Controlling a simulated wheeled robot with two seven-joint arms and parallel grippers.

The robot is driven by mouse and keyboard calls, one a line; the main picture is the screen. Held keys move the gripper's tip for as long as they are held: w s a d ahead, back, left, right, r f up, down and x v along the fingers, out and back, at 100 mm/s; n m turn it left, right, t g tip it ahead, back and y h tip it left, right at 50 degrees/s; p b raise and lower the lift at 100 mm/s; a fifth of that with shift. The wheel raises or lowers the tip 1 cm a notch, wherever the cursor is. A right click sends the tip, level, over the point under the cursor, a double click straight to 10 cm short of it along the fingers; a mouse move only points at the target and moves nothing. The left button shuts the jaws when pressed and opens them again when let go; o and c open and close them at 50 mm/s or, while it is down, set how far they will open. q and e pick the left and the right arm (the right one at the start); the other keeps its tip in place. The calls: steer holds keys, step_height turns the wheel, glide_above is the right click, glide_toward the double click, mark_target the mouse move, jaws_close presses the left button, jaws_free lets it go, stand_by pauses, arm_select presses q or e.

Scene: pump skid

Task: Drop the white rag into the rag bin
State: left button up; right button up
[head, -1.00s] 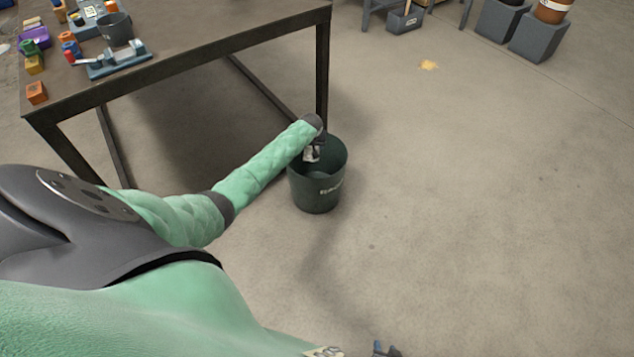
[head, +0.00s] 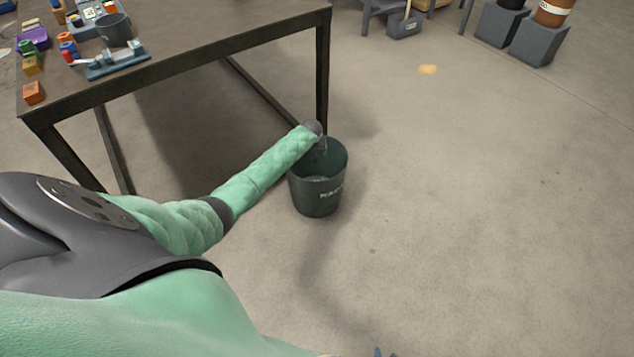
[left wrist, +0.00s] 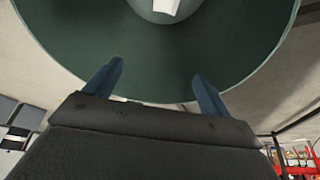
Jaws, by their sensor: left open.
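The rag bin (head: 318,197) is a dark green bucket on the floor beside the table leg. My left gripper (head: 321,146) is over the bin's mouth, partly hidden by the wrist. In the left wrist view, my left gripper's blue fingers (left wrist: 160,82) stand apart with nothing between them, pointing at the bin (left wrist: 90,45). A white piece, seemingly the white rag (left wrist: 170,7), shows deep inside the bin at the top edge of that view, apart from the fingers. Only a bluish tip of my right gripper (head: 381,352) shows at the bottom edge.
The dark table (head: 180,60) stands at the upper left, with small coloured blocks, a grey cup (head: 114,30) and a fixture on it. Its leg is close behind the bin. A yellow patch (head: 428,69) marks the floor. The floor to the right is clear.

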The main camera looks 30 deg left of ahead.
arm_select(q)
steer(key=shift+r, duration=0.1)
steer(key=p+v, duration=0.1)
steer(key=v, duration=0.6)
steer(key=shift+s+r, duration=0.15)
steer(key=shift+r, duration=0.1)
steer(key=shift+d, duration=0.1)
